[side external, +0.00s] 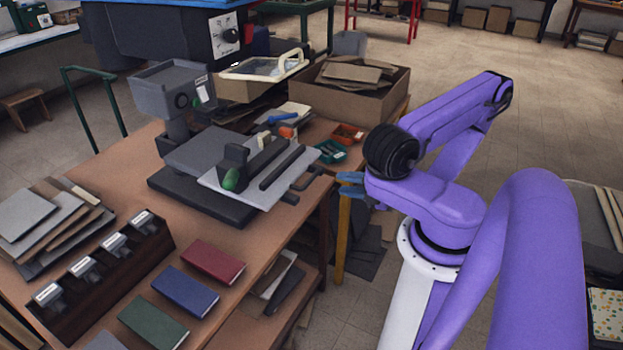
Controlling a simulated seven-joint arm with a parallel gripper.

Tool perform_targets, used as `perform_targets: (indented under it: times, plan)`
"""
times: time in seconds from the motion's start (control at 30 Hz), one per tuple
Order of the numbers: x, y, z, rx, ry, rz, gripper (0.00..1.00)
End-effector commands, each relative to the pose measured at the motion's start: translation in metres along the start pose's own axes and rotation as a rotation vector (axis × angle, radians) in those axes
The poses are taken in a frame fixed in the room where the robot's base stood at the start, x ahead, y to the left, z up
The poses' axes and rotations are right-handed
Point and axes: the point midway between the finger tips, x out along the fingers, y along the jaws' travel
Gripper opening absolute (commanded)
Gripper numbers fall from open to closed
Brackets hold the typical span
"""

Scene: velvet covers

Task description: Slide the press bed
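The press stands on the wooden bench, with a grey upright head (172,90) at its back left and a dark base (200,198). Its press bed (222,190) is a light grey plate that juts out to the right over the base.
Red (213,262), blue (185,291) and green (153,322) covers lie along the bench front, beside a dark rack (110,265) of labelled stamps. A cardboard box (385,92) and small green (330,152) and orange (347,134) trays stand behind the handle.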

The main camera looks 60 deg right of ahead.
Motion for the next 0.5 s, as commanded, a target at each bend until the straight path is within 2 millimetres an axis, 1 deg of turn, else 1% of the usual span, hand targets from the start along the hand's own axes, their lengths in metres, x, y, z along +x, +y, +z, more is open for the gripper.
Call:
perform_targets:
  times: [0.03, 0.27, 0.5]
  plan:
    - [0.008, 0.0, -0.002, -0.001, 0.01, 0.0, 0.36]
    - [0.04, 0.0, -0.002, -0.003, 0.011, -0.001, 0.36]
    - [0.077, 0.0, -0.002, -0.006, 0.009, -0.001, 0.36]
